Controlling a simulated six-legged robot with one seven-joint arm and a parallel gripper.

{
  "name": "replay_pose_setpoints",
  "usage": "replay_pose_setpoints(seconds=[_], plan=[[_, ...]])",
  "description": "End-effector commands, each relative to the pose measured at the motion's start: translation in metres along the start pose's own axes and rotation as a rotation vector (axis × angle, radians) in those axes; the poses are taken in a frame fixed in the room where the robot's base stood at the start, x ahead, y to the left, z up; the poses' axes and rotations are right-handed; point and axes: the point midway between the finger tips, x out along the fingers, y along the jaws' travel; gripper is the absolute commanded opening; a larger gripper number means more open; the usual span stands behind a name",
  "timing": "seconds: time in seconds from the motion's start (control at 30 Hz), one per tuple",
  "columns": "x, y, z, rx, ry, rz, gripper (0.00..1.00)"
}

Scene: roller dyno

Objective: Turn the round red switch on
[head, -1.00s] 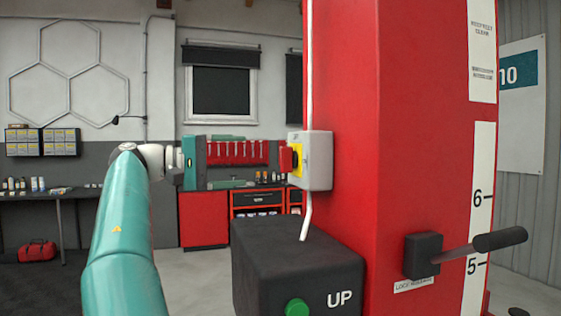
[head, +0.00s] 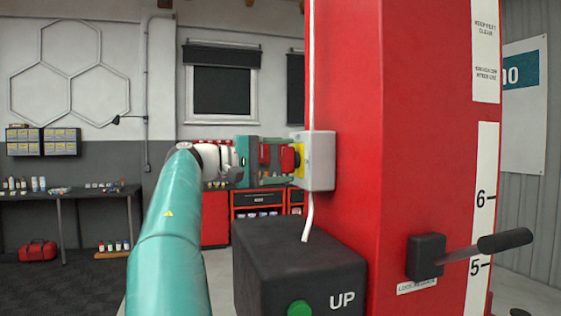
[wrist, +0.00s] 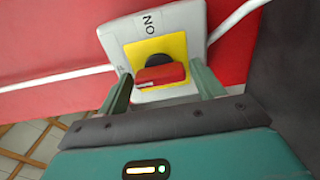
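The round red switch (head: 288,158) sits on a yellow plate on the side of a grey box (head: 320,160), which is fixed to the red column. In the wrist view the red handle (wrist: 160,75) lies across a black round base, in front of the yellow plate (wrist: 178,47). A label with letters is on the grey box above it. My gripper (head: 280,160) reaches the switch from the left. In the wrist view its two green fingers (wrist: 160,84) are apart, one on each side of the handle, with small gaps visible.
A black box (head: 295,255) with a green button marked UP stands below the switch. A white conduit (head: 309,215) runs down to it. A black lever (head: 470,250) sticks out of the red column (head: 400,120) at the right. A workbench is in the background.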

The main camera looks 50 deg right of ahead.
Motion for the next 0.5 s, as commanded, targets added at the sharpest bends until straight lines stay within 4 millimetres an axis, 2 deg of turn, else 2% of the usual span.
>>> replay_pose_setpoints(seconds=[0.03, 0.17, 0.5], plan=[[0.0001, 0.0002, -0.0001, 0.0, -0.001, 0.0, 0.57], [-0.0001, 0.0002, -0.0008, 0.0, 0.0, 0.0, 0.32], [0.0, 0.0004, -0.0008, 0.034, 0.0, 0.001, 0.32]])
